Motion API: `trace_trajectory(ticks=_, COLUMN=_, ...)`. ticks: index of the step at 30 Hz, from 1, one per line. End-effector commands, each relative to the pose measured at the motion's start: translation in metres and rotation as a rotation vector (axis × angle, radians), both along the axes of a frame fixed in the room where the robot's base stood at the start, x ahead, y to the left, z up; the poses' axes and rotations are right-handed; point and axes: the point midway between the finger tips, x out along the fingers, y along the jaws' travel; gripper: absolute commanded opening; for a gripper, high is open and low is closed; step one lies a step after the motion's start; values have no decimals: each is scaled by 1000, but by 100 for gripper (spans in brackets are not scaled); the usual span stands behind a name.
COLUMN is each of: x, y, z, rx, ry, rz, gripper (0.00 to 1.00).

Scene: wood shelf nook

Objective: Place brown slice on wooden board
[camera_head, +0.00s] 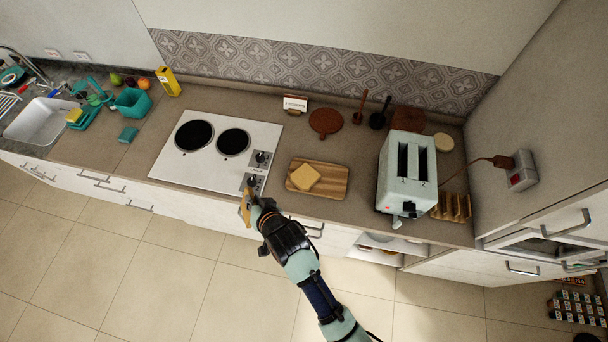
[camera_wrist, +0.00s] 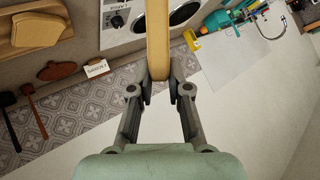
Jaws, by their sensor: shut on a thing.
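My gripper (camera_head: 254,208) is shut on a brown slice (camera_head: 246,206), held upright in front of the counter edge near the stove's front right corner. In the wrist view the slice (camera_wrist: 158,40) shows edge-on between the two fingers of the gripper (camera_wrist: 159,86). The wooden board (camera_head: 334,182) lies on the counter to the right of the gripper. Another slice (camera_head: 304,177) lies flat on the left part of the board. The board (camera_wrist: 65,25) and that lying slice (camera_wrist: 38,28) also show at the upper left of the wrist view.
A white stove (camera_head: 180,170) lies left of the board. A toaster (camera_head: 407,175) stands to its right, beside a slotted wooden rack (camera_head: 453,207). A round brown mat (camera_head: 325,121) and a small sign (camera_head: 294,103) are behind. The board's right half is bare.

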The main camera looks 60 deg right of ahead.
Motion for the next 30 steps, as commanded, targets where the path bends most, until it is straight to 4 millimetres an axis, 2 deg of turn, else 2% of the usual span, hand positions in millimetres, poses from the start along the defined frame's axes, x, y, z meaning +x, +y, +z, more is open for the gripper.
trace_trajectory(ticks=1, x=-5, y=-32, z=7, rx=73, ry=-16, rz=-97, gripper=3)
trace_trajectory(ticks=6, x=-33, y=-128, z=9, rx=353, ry=-141, rz=-429, gripper=3)
trace_trajectory(ticks=9, x=-56, y=-178, z=10, rx=478, ry=-244, rz=-599, gripper=3)
trace_trajectory(ticks=12, x=-79, y=-217, z=11, rx=561, ry=-339, rz=-730, gripper=3)
trace_trajectory(ticks=15, x=-99, y=-246, z=11, rx=612, ry=-418, rz=-824, gripper=3)
trace_trajectory(ticks=21, x=-129, y=-283, z=13, rx=662, ry=-526, rz=-944, gripper=3)
trace_trajectory(ticks=26, x=-147, y=-303, z=12, rx=685, ry=-587, rz=-1009, gripper=3)
trace_trajectory(ticks=27, x=-146, y=-301, z=-4, rx=685, ry=-582, rz=-1006, gripper=3)
trace_trajectory(ticks=30, x=-145, y=-301, z=-18, rx=683, ry=-582, rz=-1003, gripper=3)
